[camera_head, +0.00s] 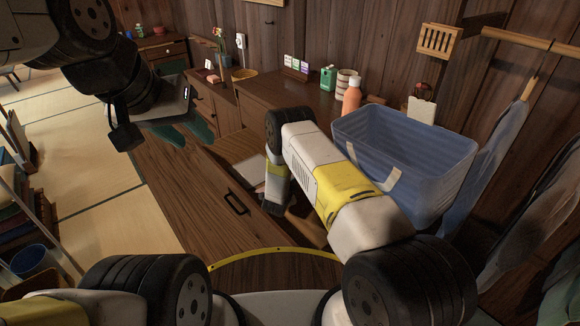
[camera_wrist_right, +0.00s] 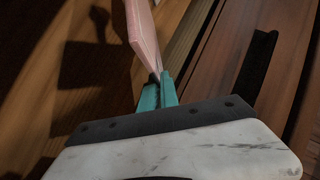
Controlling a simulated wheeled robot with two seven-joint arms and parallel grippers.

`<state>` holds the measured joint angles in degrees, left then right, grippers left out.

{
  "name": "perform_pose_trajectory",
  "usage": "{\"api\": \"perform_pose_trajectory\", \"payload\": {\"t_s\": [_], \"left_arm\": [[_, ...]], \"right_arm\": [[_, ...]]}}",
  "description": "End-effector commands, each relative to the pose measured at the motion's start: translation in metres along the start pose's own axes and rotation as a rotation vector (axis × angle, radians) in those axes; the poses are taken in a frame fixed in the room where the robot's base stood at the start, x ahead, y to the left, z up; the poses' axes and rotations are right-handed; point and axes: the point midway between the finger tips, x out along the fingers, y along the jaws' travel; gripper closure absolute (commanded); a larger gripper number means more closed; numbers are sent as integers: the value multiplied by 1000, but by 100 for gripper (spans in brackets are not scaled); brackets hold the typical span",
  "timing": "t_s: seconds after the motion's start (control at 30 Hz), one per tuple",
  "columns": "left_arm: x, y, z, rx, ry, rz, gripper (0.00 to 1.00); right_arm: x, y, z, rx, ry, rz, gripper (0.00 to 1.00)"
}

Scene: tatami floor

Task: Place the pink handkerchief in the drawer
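The pink handkerchief (camera_wrist_right: 143,35) shows in the right wrist view as a folded, flat piece standing up from my right gripper (camera_wrist_right: 160,90). The teal fingers are closed on its lower end. The drawer (camera_head: 185,190) is pulled open in the head view, its front panel and black handle toward the left. The handle (camera_wrist_right: 258,65) also shows in the right wrist view, with wood left of the handkerchief. In the head view my right arm covers much of the drawer opening and hides the handkerchief. My left gripper (camera_head: 185,132) is open and empty beyond the drawer's far left end.
A blue translucent basket (camera_head: 430,165) stands on the right. An orange bottle (camera_head: 351,96), a green container (camera_head: 328,78) and small items stand on the cabinet top (camera_head: 285,95). Clothes hang at the far right. A rack stands at the left edge; tatami floor (camera_head: 85,195) lies clear beside it.

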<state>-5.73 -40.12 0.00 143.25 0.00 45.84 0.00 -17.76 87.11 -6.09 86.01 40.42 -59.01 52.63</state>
Motion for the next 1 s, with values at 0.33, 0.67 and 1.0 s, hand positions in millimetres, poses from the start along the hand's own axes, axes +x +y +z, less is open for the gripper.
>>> {"api": "perform_pose_trajectory", "payload": {"t_s": [0.33,0.67,1.0], "left_arm": [[0,0,0,0,0,0,60],[0,0,0,0,0,0,60],[0,0,0,0,0,0,60]], "right_arm": [[4,8,5,0,0,0,100],[4,8,5,0,0,0,73],[-2,-5,-2,0,0,-2,73]]}}
